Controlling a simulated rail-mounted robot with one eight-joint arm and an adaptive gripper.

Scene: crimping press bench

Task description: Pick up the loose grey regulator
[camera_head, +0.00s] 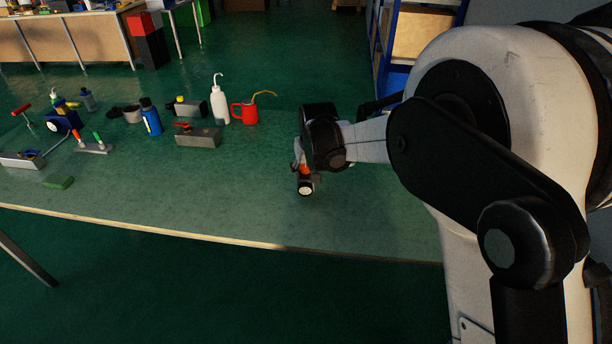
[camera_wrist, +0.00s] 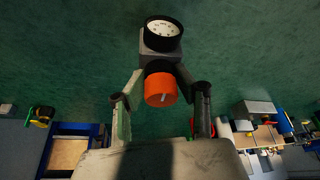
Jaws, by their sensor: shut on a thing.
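The grey regulator (camera_wrist: 160,42) shows in the wrist view with a round white-faced gauge at the top and an orange knob below its grey body. My gripper (camera_wrist: 161,77) has a finger on each side of it and is shut on it. In the head view, my gripper (camera_head: 301,158) points down over the right part of the green bench. The regulator (camera_head: 305,188) shows below it, gauge facing the camera, with the orange part just above. The fingers hide part of its body there. I cannot tell whether it touches the bench top.
On the bench (camera_head: 230,215), a white squeeze bottle (camera_head: 219,104) and a red oil can (camera_head: 246,112) stand left of my gripper. The front middle of the bench is clear.

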